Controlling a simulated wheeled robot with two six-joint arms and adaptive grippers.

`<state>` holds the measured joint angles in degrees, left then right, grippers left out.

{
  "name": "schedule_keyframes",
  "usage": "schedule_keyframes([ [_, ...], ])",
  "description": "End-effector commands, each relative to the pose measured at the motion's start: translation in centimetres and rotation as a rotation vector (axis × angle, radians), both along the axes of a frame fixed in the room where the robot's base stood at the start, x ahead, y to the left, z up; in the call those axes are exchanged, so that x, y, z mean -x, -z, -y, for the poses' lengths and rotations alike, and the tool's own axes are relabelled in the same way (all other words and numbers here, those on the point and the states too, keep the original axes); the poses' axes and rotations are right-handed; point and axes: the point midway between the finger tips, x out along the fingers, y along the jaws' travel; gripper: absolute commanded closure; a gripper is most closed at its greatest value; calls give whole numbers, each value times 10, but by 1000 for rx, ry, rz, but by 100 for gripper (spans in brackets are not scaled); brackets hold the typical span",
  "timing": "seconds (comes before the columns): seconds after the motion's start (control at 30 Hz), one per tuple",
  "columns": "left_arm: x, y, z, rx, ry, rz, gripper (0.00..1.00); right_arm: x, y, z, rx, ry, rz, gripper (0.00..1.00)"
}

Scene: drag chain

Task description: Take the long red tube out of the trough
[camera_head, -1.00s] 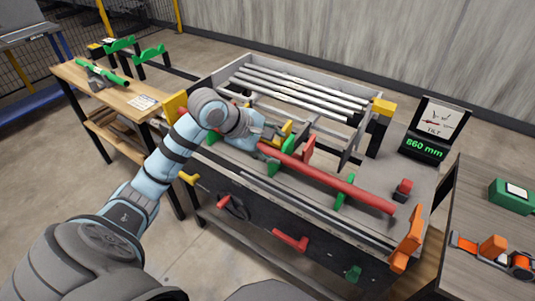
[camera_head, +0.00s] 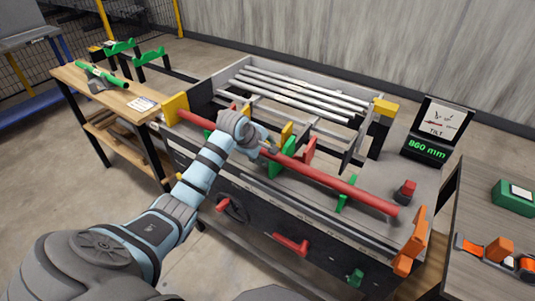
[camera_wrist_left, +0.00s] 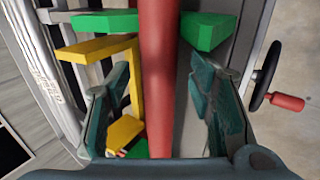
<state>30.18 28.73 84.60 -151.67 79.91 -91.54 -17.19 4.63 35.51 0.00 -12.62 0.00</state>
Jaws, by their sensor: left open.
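The long red tube (camera_head: 335,184) lies along the trough of the grey machine, resting across green supports (camera_head: 342,203). Its left part runs behind my arm towards a yellow block (camera_head: 175,108). My left gripper (camera_head: 270,152) is at the tube, left of its middle. In the left wrist view the tube (camera_wrist_left: 160,75) runs between the two open fingers (camera_wrist_left: 165,110), with gaps on both sides. A yellow bracket (camera_wrist_left: 128,85) stands between the tube and the left finger. My right gripper is not in view.
Several silver tubes (camera_head: 300,92) lie on a rack behind the trough. An orange stop (camera_head: 410,245) and a red button (camera_head: 405,190) are at the right end. A display (camera_head: 428,148) reads 860 mm. A handwheel (camera_wrist_left: 265,75) is on the machine's front.

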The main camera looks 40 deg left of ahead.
Motion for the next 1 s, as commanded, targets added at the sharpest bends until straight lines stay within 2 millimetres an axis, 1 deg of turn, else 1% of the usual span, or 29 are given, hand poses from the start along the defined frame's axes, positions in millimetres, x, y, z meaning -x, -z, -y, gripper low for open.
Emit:
schedule_keyframes([
  [0.07, 0, -1, 0, 0, 0, 0, 51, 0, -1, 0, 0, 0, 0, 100],
  [0.1, 0, -1, 0, 0, 0, 0, 54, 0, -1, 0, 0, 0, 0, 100],
  [0.27, 0, -1, 0, 1, -1, 0, 80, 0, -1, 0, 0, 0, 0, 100],
  [0.3, 0, -1, 0, 1, -1, 0, 86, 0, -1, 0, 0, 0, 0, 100],
  [0.4, 0, -1, 0, 1, -1, 0, 100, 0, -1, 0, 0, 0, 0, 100],
  [0.83, 0, -3, 0, 0, 0, 4, 100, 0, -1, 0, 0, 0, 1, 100],
  [0.93, -1, -8, 0, 0, 0, 5, 100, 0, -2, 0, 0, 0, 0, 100],
  [1.0, -1, -16, 0, -1, -1, 7, 100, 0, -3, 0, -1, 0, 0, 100],
])
